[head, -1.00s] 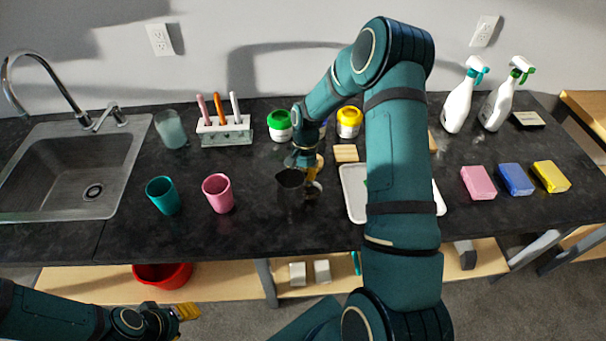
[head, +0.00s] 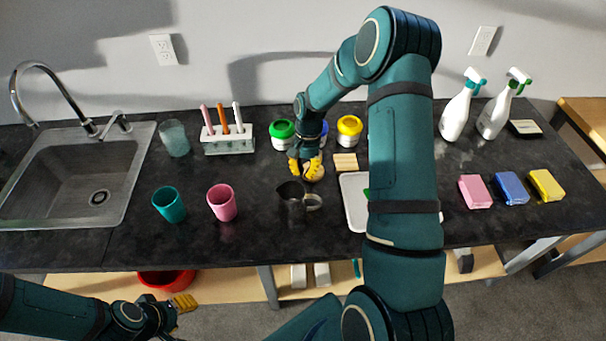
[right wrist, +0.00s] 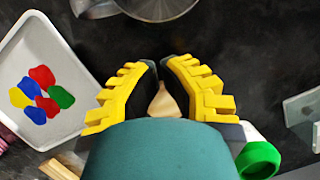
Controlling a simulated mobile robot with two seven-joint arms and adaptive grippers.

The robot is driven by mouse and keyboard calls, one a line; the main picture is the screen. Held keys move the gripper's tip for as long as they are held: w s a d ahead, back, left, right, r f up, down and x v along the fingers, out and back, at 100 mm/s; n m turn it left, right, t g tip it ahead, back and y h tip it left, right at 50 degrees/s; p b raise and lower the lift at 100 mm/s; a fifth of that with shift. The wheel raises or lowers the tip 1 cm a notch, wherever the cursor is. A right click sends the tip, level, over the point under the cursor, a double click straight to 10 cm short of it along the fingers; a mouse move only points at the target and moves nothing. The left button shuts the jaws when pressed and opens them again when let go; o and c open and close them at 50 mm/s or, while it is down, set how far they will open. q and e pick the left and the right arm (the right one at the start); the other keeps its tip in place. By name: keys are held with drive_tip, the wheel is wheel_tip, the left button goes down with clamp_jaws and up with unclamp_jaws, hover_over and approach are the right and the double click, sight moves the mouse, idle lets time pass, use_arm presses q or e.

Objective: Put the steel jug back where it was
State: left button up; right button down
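The steel jug (head: 292,207) stands upright on the dark worktop in the head view, with its handle on its right side. Part of its round metal bottom edge or rim also shows at the top of the right wrist view (right wrist: 158,6). My right gripper (head: 303,172) is behind the jug, clear of its handle. Its yellow-padded fingers are apart, and nothing is held between them. A small tan object (right wrist: 167,104) shows beyond the gap between the fingers; I cannot tell what it is. My left gripper (head: 184,302) is low at the left, in front of the worktop, away from the jug.
A teal cup (head: 168,205) and a pink cup (head: 222,203) stand left of the jug. A white tray (head: 353,205) with coloured pieces is on its right, partly behind my arm. Green-lidded (head: 282,135) and yellow-lidded (head: 349,130) jars stand behind the gripper.

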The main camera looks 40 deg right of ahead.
use_arm(q)
drive_tip(key=shift+w+d+r+p, duration=0.1)
drive_tip(key=shift+w+r+p, duration=0.25)
drive_tip(key=shift+r, duration=0.2)
drive_tip(key=shift+w+d+r+p, duration=0.1)
drive_tip(key=shift+w+r+p, duration=0.15)
drive_tip(key=shift+r+p, duration=0.25)
use_arm(e)
drive_tip(key=v, duration=0.3)
drive_tip(key=shift+r, duration=0.15)
use_arm(q)
drive_tip(key=shift+s+a, duration=0.1)
drive_tip(key=shift+s, duration=0.05)
